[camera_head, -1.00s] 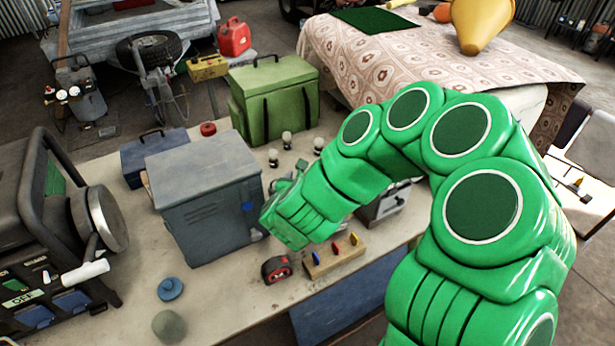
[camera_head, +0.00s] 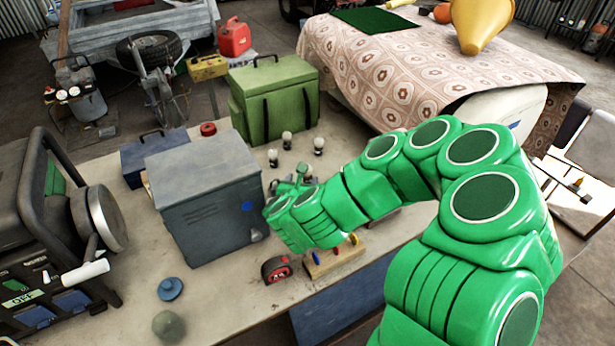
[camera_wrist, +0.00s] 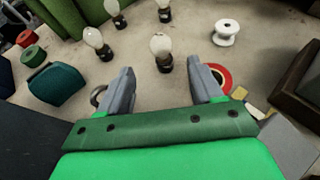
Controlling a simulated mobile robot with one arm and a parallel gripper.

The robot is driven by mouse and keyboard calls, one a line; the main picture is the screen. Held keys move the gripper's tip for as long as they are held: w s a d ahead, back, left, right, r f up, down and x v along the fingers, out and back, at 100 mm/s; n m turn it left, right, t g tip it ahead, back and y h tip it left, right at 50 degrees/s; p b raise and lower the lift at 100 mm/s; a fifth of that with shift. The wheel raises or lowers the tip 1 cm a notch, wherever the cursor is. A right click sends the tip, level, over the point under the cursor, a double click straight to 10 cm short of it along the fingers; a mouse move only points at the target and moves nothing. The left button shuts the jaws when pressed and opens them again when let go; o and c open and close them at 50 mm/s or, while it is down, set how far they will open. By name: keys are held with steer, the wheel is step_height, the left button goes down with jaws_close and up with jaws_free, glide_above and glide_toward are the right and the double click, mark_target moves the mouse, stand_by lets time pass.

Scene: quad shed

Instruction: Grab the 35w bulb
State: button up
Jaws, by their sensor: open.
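Several light bulbs with pale glass and dark bases stand upright on the workbench. In the wrist view one bulb (camera_wrist: 161,50) stands just ahead of the gap between my fingers, another (camera_wrist: 97,42) to its left, and two more (camera_wrist: 113,10) (camera_wrist: 164,9) farther back. The head view shows three bulbs, such as the right one (camera_head: 319,145), beyond my gripper (camera_head: 298,182). Any wattage marking is too small to read, so I cannot tell which is 35w. My gripper (camera_wrist: 163,80) is open, with nothing between its fingers, and apart from the bulbs.
A grey metal box (camera_head: 205,200) stands close left of my gripper. A green case (camera_head: 274,98) stands behind the bulbs. A tape measure (camera_head: 276,269) and a small wooden block (camera_head: 335,258) lie in front. A white spool (camera_wrist: 226,32) stands right of the bulbs.

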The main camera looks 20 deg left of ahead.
mark_target(308, 174)
steer(key=shift+w+d, duration=0.15)
steer(key=shift+w, duration=0.25)
steer(key=shift+w+f, duration=0.1)
steer(key=shift+w, duration=0.2)
steer(key=shift+x, duration=4.55)
steer(key=c, duration=1.1)
steer(key=shift+r, duration=0.2)
